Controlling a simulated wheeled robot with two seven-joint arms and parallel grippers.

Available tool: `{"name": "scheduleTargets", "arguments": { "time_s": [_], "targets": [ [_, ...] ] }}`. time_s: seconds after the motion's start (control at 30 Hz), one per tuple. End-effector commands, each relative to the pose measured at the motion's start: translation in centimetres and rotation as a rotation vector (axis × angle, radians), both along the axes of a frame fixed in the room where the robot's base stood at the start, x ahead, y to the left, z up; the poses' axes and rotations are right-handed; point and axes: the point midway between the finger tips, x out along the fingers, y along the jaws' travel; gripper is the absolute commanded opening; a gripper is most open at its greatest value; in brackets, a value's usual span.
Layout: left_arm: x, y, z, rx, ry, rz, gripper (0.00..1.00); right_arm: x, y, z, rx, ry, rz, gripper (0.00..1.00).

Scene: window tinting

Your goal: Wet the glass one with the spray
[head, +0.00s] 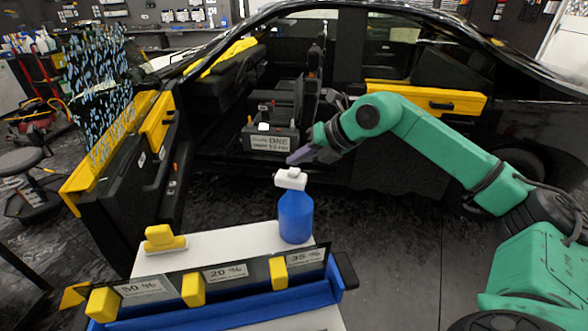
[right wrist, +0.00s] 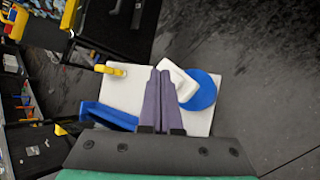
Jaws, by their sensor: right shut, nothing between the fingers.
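The blue spray bottle (head: 296,217) with a white head (head: 291,179) stands upright on the white cart top. My right gripper (head: 292,159) is shut and empty, just above and behind the spray head in the head view. In the right wrist view the shut fingers (right wrist: 158,76) lie beside the white spray head (right wrist: 178,80) and the blue bottle (right wrist: 203,91). Whether they touch is not clear. The window glass (head: 97,85) of the open front car door at left is speckled with light blue drops. My left gripper is not in view.
The white cart top (head: 215,246) holds a yellow squeegee-like tool (head: 163,239) and a blue rack (head: 230,308) with yellow clips and cards reading 50 %, 20 % and 35 %. The black car and open door (head: 140,180) stand behind. Dark floor is clear at right.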

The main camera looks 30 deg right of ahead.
Motion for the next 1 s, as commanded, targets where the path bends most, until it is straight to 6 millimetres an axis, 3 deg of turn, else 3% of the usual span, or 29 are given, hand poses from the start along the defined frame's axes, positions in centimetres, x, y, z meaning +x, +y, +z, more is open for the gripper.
{"name": "scheduleTargets", "arguments": {
  "time_s": [0.53, 1.0],
  "targets": [
    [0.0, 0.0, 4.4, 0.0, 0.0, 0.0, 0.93, 0.0, 0.0, 5.1, 0.001, -0.001, 0.0, 0.0],
    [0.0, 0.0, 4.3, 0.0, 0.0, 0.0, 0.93, 0.0, 0.0, 5.0, 0.001, -0.001, 0.0, 0.0]
  ]
}}
